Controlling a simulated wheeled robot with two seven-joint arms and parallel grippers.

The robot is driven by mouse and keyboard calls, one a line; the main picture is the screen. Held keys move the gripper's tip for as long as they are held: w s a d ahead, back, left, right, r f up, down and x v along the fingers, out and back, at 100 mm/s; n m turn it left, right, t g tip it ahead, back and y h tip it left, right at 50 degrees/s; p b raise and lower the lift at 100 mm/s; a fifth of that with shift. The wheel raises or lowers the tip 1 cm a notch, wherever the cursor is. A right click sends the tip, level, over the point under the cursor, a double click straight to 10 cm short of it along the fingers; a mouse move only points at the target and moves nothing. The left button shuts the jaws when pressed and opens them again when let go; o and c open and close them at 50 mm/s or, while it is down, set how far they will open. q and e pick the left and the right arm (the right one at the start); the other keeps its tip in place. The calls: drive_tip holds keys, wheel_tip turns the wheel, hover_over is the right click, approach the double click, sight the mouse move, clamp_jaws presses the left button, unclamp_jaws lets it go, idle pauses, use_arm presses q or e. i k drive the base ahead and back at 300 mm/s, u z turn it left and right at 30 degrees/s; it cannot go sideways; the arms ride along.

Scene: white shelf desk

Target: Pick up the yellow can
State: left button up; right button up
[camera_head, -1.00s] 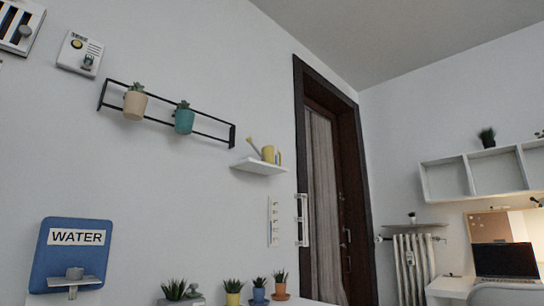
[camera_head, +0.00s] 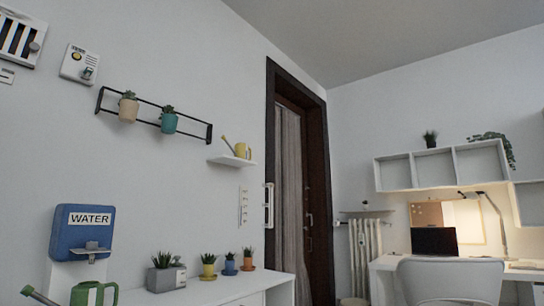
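The yellow can (camera_head: 243,151), a small watering can with a spout pointing up to the left, stands on a small white wall shelf (camera_head: 231,161) left of the door. Its base meets the shelf top. Neither of my grippers shows in the head view.
A green watering can (camera_head: 93,294) is cut off at the lower left, below a blue WATER dispenser (camera_head: 82,240). Several potted plants stand on a white cabinet (camera_head: 215,289) under the shelf. A dark door (camera_head: 316,190), a white chair (camera_head: 450,279) and a desk (camera_head: 385,264) are to the right.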

sight(241, 148)
drive_tip(key=z, duration=0.5)
drive_tip(key=i, duration=1.7)
drive_tip(key=u, duration=0.4)
